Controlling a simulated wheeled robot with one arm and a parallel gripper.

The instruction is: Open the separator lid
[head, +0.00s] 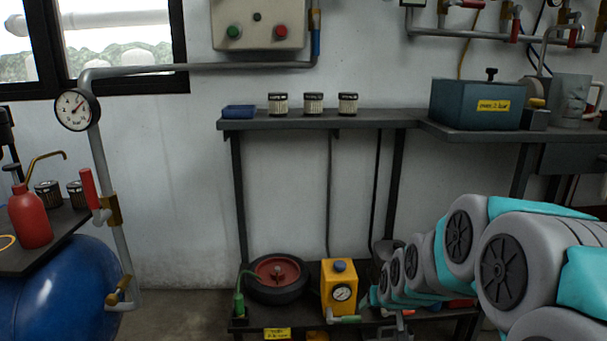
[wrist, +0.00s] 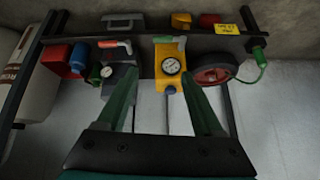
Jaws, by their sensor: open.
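No part is clearly marked as the separator. A dark teal box (head: 475,105) with a yellow pressure label stands on the right bench. A black knob (head: 491,73) rises above its top, and the top looks closed. A yellow unit (head: 340,288) with a round gauge and a dark cap sits on the low shelf. It also shows upside down in the wrist view (wrist: 168,52). My gripper (wrist: 160,80) is open and empty, with its green fingers spread either side of the yellow unit in the picture.
A red-hubbed wheel (head: 277,276) and a green bottle (head: 239,304) stand left of the yellow unit. A grey unit (wrist: 120,82) with a red-handled valve is beside it. Filters (head: 313,103) line the upper shelf (head: 300,122). A blue tank (head: 60,290) stands left.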

